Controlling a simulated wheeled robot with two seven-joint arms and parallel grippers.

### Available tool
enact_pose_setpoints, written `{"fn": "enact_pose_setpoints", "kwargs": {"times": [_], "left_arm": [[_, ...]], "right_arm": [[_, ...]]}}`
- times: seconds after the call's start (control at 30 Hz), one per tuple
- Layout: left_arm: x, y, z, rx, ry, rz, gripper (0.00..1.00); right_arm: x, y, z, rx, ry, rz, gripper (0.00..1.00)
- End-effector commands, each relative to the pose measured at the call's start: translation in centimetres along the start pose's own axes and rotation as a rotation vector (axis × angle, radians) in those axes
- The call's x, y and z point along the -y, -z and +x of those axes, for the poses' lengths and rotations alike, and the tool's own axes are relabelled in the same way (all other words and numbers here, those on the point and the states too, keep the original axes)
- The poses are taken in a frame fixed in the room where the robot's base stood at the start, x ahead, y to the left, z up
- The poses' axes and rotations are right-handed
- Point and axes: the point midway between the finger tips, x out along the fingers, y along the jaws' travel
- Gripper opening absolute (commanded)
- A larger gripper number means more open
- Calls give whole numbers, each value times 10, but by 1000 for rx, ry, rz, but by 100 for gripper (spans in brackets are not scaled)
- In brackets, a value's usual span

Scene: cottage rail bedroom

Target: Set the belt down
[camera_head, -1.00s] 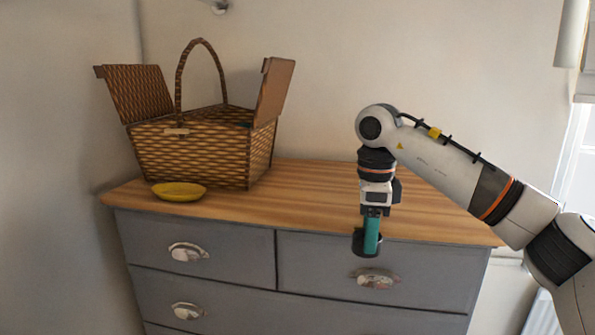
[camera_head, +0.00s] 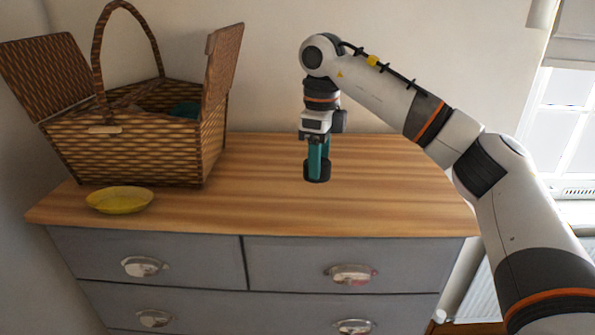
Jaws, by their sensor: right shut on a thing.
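The belt (camera_head: 317,174) is a small dark coil at the lower end of my right gripper (camera_head: 318,161). The gripper points straight down, and its teal fingers are shut on the belt. The belt shows in front of the wooden top of the grey dresser (camera_head: 400,196), right of its middle. I cannot tell whether the belt touches the wood or hangs just above it. The fingers hide part of the belt. My left gripper is not in view.
An open wicker basket (camera_head: 130,152) with raised lids and a tall handle stands at the left of the dresser top. Something teal (camera_head: 185,109) lies inside it. A yellow dish (camera_head: 120,201) sits in front of it. The wood around the gripper is clear.

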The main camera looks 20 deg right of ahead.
Motion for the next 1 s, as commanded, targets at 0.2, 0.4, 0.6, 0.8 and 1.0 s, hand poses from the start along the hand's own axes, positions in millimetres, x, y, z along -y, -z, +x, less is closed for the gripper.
{"fn": "enact_pose_setpoints", "kwargs": {"times": [0.2,0.4,0.6,0.8,1.0], "left_arm": [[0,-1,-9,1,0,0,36],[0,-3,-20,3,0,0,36],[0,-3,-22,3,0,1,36],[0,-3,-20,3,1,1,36],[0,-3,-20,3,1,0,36]], "right_arm": [[0,0,22,-1,-1,1,27],[0,-1,44,0,0,2,27],[0,0,60,-2,-2,0,27],[0,0,61,-2,-2,0,27],[0,0,63,-2,-1,0,74]]}}
